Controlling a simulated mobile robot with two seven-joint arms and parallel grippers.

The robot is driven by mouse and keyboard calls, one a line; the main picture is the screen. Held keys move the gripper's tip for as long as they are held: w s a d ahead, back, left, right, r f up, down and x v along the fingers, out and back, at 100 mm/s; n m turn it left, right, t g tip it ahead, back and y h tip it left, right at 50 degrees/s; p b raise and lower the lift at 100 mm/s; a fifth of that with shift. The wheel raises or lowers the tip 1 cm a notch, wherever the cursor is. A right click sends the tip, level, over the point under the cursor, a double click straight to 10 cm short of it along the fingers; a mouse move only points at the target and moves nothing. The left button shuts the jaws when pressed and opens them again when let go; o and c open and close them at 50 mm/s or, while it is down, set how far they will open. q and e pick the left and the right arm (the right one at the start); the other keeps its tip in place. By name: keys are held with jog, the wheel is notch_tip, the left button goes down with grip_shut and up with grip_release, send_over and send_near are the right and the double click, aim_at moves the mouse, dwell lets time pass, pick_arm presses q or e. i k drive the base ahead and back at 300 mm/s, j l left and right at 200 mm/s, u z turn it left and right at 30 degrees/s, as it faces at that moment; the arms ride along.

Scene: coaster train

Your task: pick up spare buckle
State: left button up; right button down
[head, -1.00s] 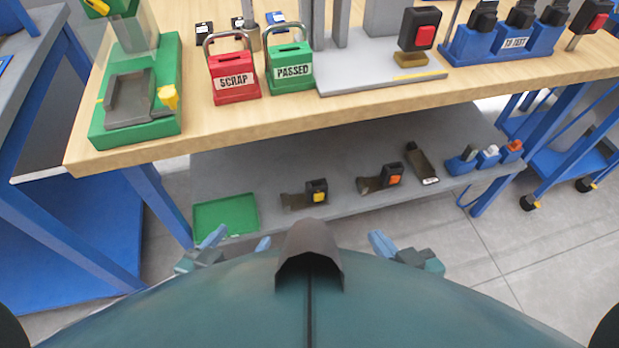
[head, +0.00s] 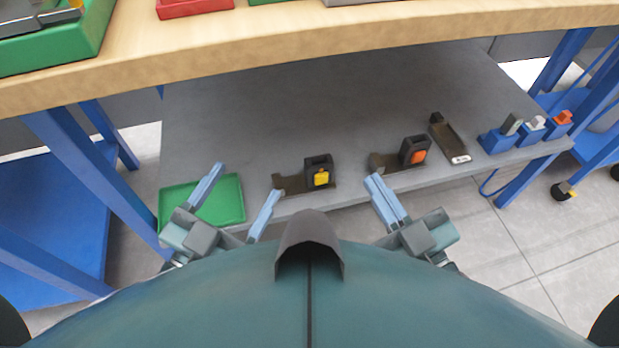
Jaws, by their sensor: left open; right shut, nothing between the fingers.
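Two black buckles lie on the grey lower shelf (head: 330,100). One buckle (head: 319,168) has a yellow button, the other (head: 415,149) an orange button; each has a dark metal strap on its left. I cannot tell which one is the spare. My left gripper (head: 248,180) is open and empty, left of the yellow-button buckle, and partly covers the green tray in the picture. My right gripper (head: 374,178) is shut and empty, between the two buckles in the picture, at the shelf's front edge.
A green tray (head: 228,203) lies at the shelf's left end. A dark flat bracket (head: 449,140) and several small blue holders (head: 497,141) are at the right. The wooden tabletop (head: 300,47) overhangs the shelf's back. The shelf's middle rear is clear.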

aim_at(294, 186)
jog(key=k+j, duration=0.25)
jog(key=j, duration=0.15)
jog(key=k+j+z, duration=0.1)
jog(key=j, duration=0.3)
jog(key=k+j, duration=0.35)
jog(key=i+j, duration=0.25)
jog(key=i, duration=0.2)
jog(key=z, duration=0.05)
